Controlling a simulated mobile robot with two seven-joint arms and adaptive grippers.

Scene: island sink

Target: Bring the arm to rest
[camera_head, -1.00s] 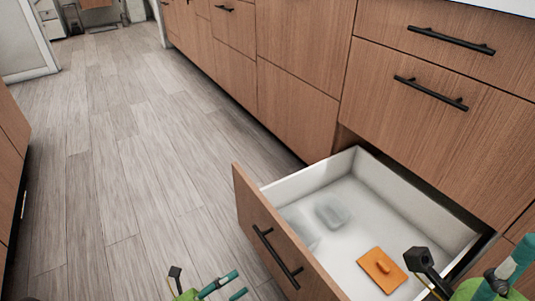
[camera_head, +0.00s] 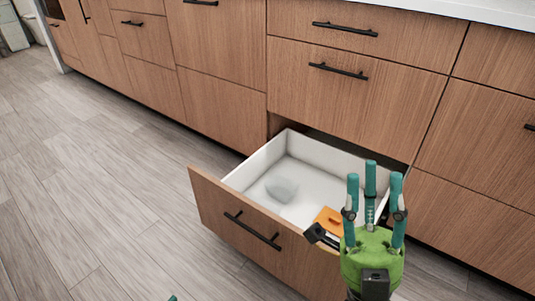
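My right gripper (camera_head: 370,200) stands upright at the right of the open drawer, with its green palm and teal fingers pointing up. The fingers are spread apart with nothing between them. It covers the drawer's front right corner. Only a small teal tip (camera_head: 172,298) of my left gripper shows at the bottom edge, too little to tell its state.
A wooden-fronted drawer (camera_head: 220,207) with a white inside is pulled open. In it lie an orange lid-like piece (camera_head: 328,216), partly hidden by my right gripper, and a translucent container (camera_head: 281,188). Closed cabinets (camera_head: 220,103) line the back. The floor (camera_head: 90,210) at left is clear.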

